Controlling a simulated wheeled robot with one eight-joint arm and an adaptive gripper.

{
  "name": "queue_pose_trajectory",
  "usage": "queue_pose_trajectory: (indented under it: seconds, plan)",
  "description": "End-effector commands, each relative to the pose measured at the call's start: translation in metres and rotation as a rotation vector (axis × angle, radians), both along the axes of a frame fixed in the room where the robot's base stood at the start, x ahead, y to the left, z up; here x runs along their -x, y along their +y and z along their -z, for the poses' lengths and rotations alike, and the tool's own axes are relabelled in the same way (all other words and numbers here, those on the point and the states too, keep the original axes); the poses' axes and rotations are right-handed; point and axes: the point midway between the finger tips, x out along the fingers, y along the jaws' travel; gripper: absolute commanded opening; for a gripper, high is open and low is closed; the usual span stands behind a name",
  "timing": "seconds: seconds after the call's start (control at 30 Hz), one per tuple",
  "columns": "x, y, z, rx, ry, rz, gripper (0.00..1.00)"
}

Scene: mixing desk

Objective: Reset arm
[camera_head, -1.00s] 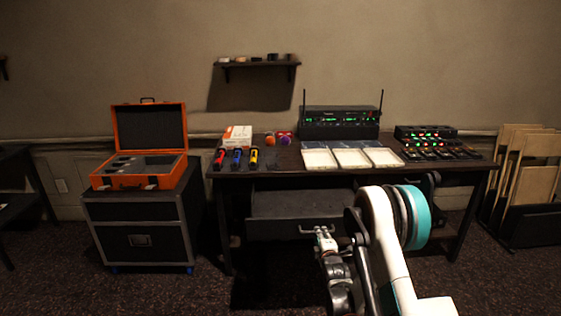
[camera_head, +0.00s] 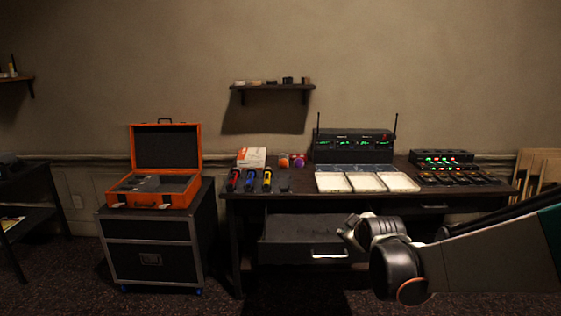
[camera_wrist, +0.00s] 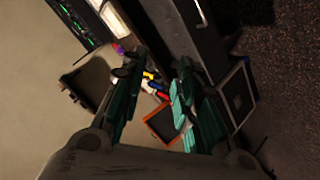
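My arm reaches in from the right edge of the head view, low in front of the desk. My gripper (camera_head: 350,236) points left, in front of the pulled-out drawer (camera_head: 315,230) and apart from the desk top. In the wrist view, the two teal fingers of my gripper (camera_wrist: 152,82) stand apart with nothing held between them. The orange case (camera_wrist: 165,122) and coloured microphones (camera_wrist: 153,82) show in the distance between the fingers.
The desk carries three microphones (camera_head: 251,180), white trays (camera_head: 367,182), a wireless receiver (camera_head: 354,147) and a small lit unit (camera_head: 442,158). An open orange case (camera_head: 152,199) sits on a black wheeled cabinet (camera_head: 150,252) at left. The floor before the cabinet is clear.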

Motion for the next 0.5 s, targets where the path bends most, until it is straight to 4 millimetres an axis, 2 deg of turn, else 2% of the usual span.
queue_pose_trajectory:
  seconds: [0.03, 0.2, 0.5]
  plan:
    - [0.016, 0.000, -0.008, -0.027, 0.016, 0.019, 0.29]
    - [0.068, 0.000, -0.028, -0.132, 0.076, 0.093, 0.29]
    - [0.166, 0.000, -0.044, -0.304, 0.180, 0.239, 0.29]
